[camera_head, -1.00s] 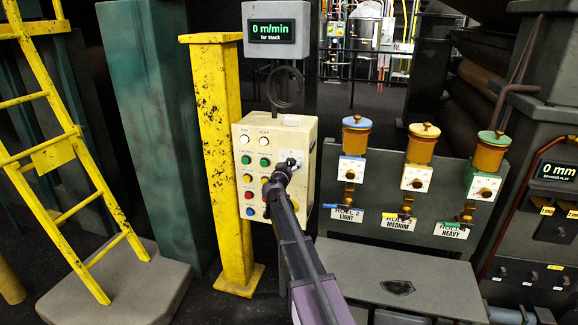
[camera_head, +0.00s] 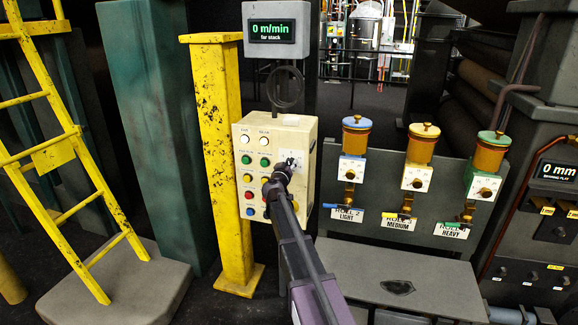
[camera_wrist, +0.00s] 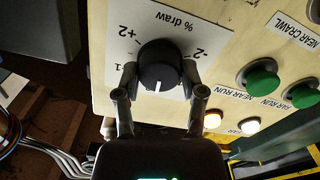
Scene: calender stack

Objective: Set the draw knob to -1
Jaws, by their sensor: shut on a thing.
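The draw knob (camera_wrist: 158,66) is a round black knob on a white dial plate marked "% draw" in the wrist view. Its white pointer line points toward the bottom of that picture, toward my gripper. The marks +2 and -2 show on either side of the dial; the marks below the knob are hidden. My gripper (camera_wrist: 160,80) has one finger on each side of the knob and is shut on it. In the head view my gripper (camera_head: 287,170) reaches the cream control box (camera_head: 304,135), and covers most of the knob.
Green buttons (camera_wrist: 262,80) and lit lamps (camera_wrist: 212,119) sit beside the dial plate. A yellow post (camera_head: 222,160) stands left of the box. A display (camera_head: 272,30) above reads 0 m/min. Roll lubricator panels (camera_head: 400,240) stand to the right.

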